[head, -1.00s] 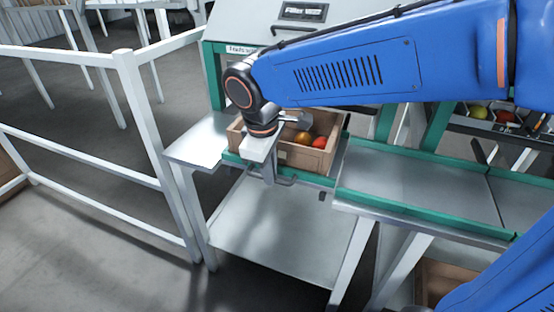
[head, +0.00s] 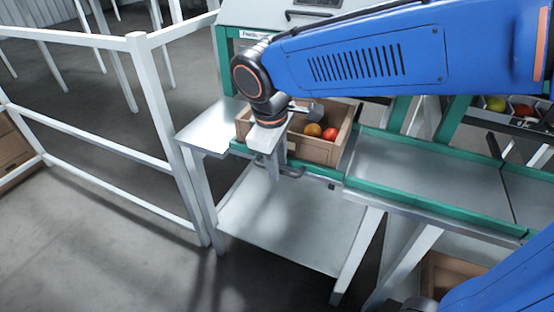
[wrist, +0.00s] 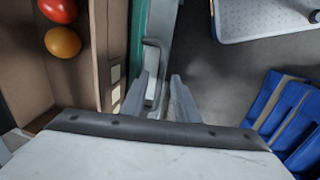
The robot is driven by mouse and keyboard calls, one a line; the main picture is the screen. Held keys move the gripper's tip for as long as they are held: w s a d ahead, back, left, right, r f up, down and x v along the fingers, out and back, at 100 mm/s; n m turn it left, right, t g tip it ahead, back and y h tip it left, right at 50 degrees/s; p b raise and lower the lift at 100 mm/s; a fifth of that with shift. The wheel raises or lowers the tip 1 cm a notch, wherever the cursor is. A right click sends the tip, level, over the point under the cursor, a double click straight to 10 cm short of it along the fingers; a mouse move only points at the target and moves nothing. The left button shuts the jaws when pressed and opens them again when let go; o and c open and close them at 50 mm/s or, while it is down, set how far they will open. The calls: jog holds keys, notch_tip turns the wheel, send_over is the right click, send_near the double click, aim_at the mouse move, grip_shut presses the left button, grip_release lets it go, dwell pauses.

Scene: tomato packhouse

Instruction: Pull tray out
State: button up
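The tray (head: 243,150) has a green front edge and a dark grey handle (head: 293,172) on its front. A wooden crate (head: 318,151) with red and orange tomatoes stands on it. My gripper (head: 273,178) points down at the handle, in front of the crate. In the wrist view, the fingers of my gripper (wrist: 160,98) are apart, with the grey handle (wrist: 152,55) reaching between them. A gap shows between the handle and the right finger. The crate wall (wrist: 102,50) is just left of the fingers. My wrist hides part of the crate's front left corner.
A white railing (head: 150,95) stands at the left. A grey side plate (head: 210,128) adjoins the tray's left, and a green-edged conveyor surface (head: 420,172) its right. A metal lower shelf (head: 290,225) lies below. Open floor (head: 110,240) is in front.

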jog(key=s+a+r, duration=0.1)
jog(key=s+r, duration=0.2)
jog(key=r, duration=1.4)
jog(key=shift+a, duration=0.15)
jog(key=shift+s, duration=0.1)
